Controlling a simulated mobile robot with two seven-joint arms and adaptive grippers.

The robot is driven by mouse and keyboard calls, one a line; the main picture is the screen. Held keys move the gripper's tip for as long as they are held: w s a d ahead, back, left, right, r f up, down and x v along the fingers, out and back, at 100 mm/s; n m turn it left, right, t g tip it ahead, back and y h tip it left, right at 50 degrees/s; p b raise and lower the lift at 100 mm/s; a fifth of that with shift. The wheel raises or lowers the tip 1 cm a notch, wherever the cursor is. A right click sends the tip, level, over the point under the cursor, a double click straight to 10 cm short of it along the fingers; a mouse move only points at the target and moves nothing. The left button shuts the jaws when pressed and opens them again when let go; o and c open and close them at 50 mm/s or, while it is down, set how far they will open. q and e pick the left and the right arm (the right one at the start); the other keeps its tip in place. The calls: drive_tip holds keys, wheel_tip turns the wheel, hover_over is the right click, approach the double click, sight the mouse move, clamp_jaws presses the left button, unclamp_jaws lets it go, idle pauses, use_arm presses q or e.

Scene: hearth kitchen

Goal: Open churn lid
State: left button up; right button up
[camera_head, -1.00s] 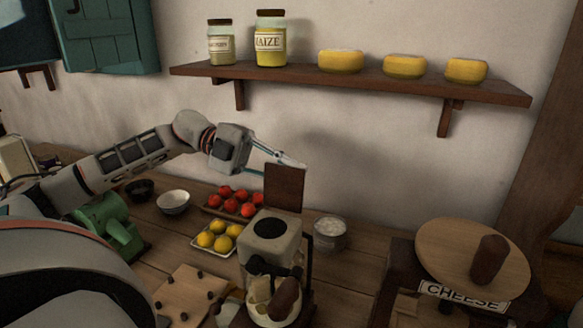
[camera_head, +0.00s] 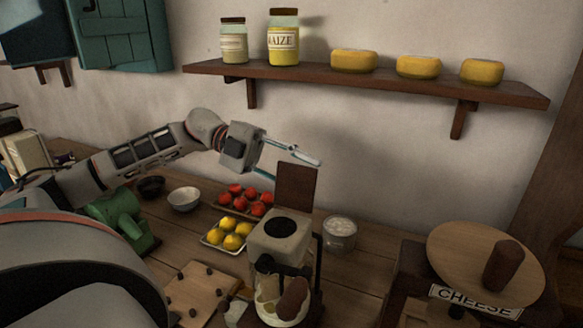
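The churn (camera_head: 272,244) appears to be the pale block-shaped device with a dark round opening on top, above a glass jar with pale contents. A flat brown panel (camera_head: 295,188), apparently its lid, stands upright at the back of the top, so the top is uncovered. My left gripper (camera_head: 299,169) is beside the panel's upper edge. Its fingers are spread apart, with the upper finger reaching across the panel's top. I cannot tell whether they touch the panel. Nothing is held. My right gripper is out of view.
A tray of red fruit (camera_head: 241,212), a tray of yellow fruit (camera_head: 213,240) and a white bowl (camera_head: 184,201) lie left of the churn. A jar (camera_head: 340,236) stands close on its right. A round wooden board (camera_head: 452,257) is at the right. A wall shelf (camera_head: 380,83) hangs above.

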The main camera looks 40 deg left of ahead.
use_arm(q)
drive_tip(key=v, duration=1.2)
idle(0.5)
